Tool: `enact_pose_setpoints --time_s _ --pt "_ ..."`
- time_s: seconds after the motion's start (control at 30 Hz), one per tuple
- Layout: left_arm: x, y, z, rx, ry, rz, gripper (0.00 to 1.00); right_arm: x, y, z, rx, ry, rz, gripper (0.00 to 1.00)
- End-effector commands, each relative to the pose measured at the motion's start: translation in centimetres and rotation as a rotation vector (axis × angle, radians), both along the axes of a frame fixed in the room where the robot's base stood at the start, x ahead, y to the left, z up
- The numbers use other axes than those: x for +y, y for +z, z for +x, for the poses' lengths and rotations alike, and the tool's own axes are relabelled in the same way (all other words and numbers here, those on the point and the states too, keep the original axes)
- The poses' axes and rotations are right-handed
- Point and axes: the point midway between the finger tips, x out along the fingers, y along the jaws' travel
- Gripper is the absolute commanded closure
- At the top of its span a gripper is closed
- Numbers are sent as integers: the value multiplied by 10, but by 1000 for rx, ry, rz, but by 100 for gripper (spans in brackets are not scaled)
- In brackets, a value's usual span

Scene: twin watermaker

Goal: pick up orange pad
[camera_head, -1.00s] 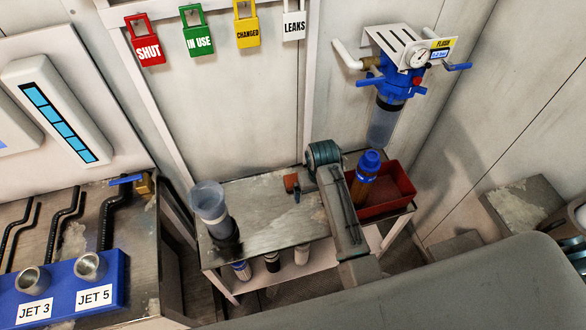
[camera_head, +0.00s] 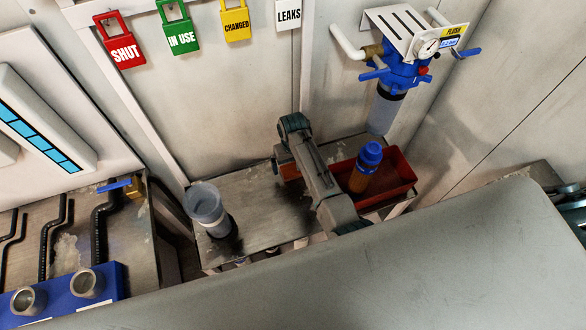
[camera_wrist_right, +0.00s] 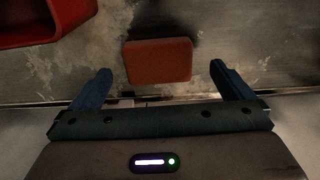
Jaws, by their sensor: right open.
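The orange pad (camera_head: 291,171) lies on the worn metal bench (camera_head: 255,225), partly hidden behind my right arm in the head view. In the right wrist view the pad (camera_wrist_right: 157,60) is a flat, rounded orange block, centred just beyond the fingertips. My right gripper (camera_wrist_right: 160,72) is open and empty, with one blue finger on each side of the pad's line and gaps to both sides. In the head view my right gripper (camera_head: 277,164) is beside the pad, mostly hidden by its own wrist. My left gripper is not in view.
A red bin (camera_head: 402,175) holding a brown bottle with a blue cap (camera_head: 368,158) stands right of my arm; the bin's corner (camera_wrist_right: 45,38) shows in the wrist view. A clear cup-topped container (camera_head: 205,204) stands at the bench's left. A blue filter unit (camera_head: 402,75) hangs above.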

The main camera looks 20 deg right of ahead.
Motion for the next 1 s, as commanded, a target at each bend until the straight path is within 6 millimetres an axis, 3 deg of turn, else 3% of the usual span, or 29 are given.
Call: enact_pose_setpoints --time_s 0.03,0.13,0.5,0.73,1.0 --pt "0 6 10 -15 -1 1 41 -3 -5 -1 4 0 -2 0" --pt "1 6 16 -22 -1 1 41 -3 -19 -1 1 0 -1 0" --pt "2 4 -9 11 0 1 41 -2 -30 -1 -1 0 0 0" --pt "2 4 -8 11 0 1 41 -2 -30 -1 -1 0 0 45" --pt "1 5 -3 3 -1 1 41 -2 -30 -1 -1 0 0 49"
